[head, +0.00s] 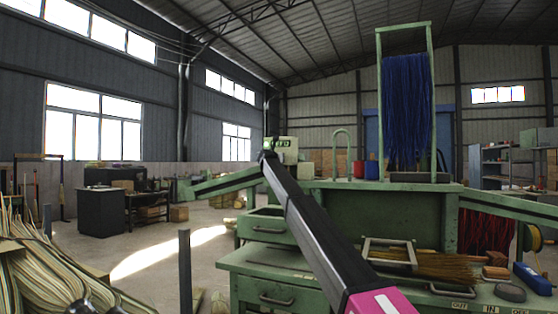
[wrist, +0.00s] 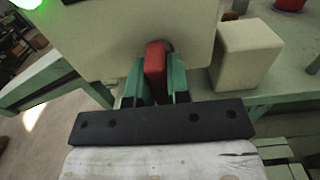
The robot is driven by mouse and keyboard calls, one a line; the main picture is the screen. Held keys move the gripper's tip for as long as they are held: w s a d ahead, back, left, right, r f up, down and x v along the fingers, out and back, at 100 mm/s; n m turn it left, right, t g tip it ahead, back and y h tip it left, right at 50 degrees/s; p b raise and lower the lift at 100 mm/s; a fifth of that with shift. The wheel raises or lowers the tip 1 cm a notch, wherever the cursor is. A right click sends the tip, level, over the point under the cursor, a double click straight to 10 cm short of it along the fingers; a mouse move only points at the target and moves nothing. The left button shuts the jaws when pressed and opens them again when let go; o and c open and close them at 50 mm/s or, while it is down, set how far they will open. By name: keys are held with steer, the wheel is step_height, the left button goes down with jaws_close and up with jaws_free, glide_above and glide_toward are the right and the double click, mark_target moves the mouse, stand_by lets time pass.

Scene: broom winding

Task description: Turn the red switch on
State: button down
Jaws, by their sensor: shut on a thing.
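The red switch (wrist: 155,66) stands out from the face of a pale box (wrist: 98,42) in the wrist view. My gripper (wrist: 157,84) has its two green fingers shut on the red switch, one on each side of it. The base of the switch is partly hidden by the fingers. A bright green light (wrist: 28,4) glows on the box at the top left of the wrist view. In the head view the box (head: 283,144) stands at the left end of the green machine, and my arm's end covers part of it. The switch is not visible there.
A smaller pale block (wrist: 246,55) stands close to the right of my gripper. The green machine (head: 400,215) carries a rack of blue bristles (head: 405,110). A green rail (head: 222,183) slopes out to the left. Striped bundles (head: 40,265) lie at the front left.

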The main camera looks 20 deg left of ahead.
steer(key=shift+w+r, duration=0.3)
steer(key=shift+w, duration=0.05)
steer(key=c, duration=1.1)
jaws_free()
steer(key=shift+w+f, duration=0.1)
steer(key=shift+f, duration=0.1)
steer(key=shift+s, duration=0.2)
steer(key=shift+s+f, duration=0.1)
steer(key=shift+s, duration=0.4)
steer(key=s, duration=0.6)
steer(key=s+a, duration=0.1)
steer(key=s, duration=0.2)
steer(key=shift+s, duration=0.25)
